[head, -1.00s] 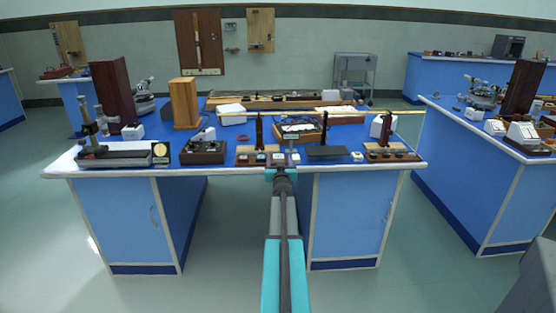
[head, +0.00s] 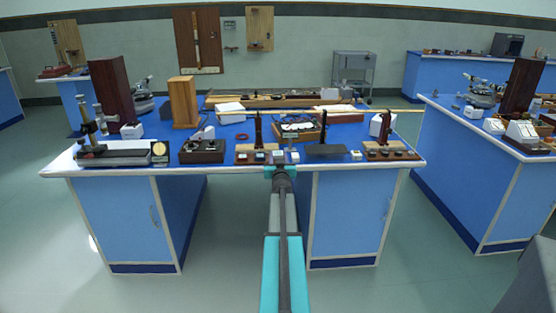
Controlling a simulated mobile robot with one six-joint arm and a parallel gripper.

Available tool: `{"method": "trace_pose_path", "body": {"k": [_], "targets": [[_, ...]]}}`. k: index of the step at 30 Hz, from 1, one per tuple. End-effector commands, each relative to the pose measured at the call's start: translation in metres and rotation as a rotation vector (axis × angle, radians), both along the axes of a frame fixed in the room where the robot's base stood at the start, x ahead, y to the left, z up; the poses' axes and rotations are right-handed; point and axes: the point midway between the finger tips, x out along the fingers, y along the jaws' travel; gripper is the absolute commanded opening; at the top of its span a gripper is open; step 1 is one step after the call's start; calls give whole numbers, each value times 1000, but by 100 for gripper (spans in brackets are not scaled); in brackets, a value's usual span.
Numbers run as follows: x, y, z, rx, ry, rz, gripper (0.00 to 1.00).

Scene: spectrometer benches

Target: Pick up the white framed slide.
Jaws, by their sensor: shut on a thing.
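My gripper (head: 281,168) is at the front edge of the middle blue bench, seen from behind at the end of my outstretched arm. It is shut on a small pale framed piece, which appears to be the white framed slide (head: 278,154), showing just beyond the fingertips. The fingers and the slide's lower part are too small to make out. I cannot tell whether the slide is clear of the wooden holder (head: 250,149) behind it. Other small framed pieces (head: 259,157) sit along the holder's front, left of my gripper.
A dark wooden instrument box (head: 202,152) stands to the left and a black plate (head: 326,151) to the right. A small upright label (head: 291,140) stands close behind my gripper. The bench front edge (head: 230,172) runs just below. The floor before the bench is clear.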

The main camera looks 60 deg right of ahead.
Motion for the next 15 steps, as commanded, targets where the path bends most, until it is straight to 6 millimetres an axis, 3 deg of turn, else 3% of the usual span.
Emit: {"method": "trace_pose_path", "body": {"k": [6, 15], "targets": [[0, 0, 32, -3, -1, 0, 16], [-22, 31, 31, -1, -1, 0, 16]]}}
